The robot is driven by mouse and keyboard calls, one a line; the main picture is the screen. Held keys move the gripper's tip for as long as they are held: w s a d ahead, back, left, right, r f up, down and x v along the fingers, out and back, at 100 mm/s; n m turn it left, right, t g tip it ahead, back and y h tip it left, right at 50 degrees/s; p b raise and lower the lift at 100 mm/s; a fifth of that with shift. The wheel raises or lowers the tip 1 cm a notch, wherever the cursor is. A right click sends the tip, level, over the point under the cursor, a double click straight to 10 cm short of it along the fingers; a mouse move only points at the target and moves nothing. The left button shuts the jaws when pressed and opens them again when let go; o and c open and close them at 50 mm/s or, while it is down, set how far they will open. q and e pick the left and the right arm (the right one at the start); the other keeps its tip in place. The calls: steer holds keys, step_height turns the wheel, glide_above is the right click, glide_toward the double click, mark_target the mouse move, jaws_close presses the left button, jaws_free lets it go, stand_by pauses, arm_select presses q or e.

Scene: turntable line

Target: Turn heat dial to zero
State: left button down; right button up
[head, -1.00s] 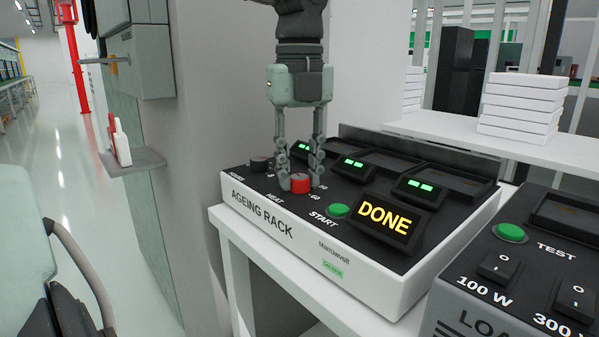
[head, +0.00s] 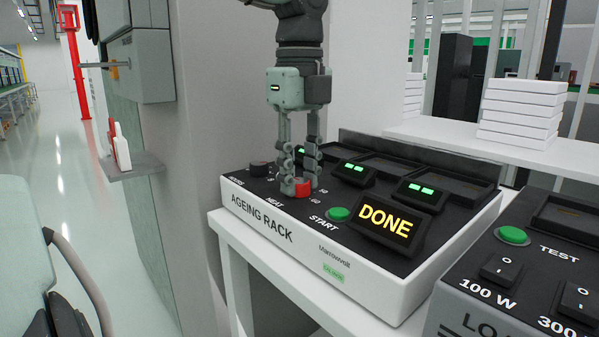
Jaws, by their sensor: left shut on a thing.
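The ageing rack (head: 285,240) is a white box with a black sloped top on a white bench. Its red heat dial (head: 303,190) sits near the front left, above the HEAT label. My left gripper (head: 297,187) points straight down with its fingers shut around the red dial, and the fingers hide part of it. I cannot read the dial's pointer; a 60 mark shows to its right. A dark knob (head: 259,168) is left of the gripper. A green START button (head: 338,214) and a display reading DONE (head: 385,221) are to the right. My right gripper is not in view.
A grey load unit (head: 470,300) with a green TEST button (head: 512,236) and switches stands close at the right. White boxes (head: 520,110) are stacked on the shelf behind. A grey wall (head: 225,100) stands close on the left.

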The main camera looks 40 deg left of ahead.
mark_target(299, 180)
arm_select(q)
steer(key=c, duration=1.2)
jaws_free()
step_height(299, 180, up, 12)
steer(key=shift+r, duration=0.1)
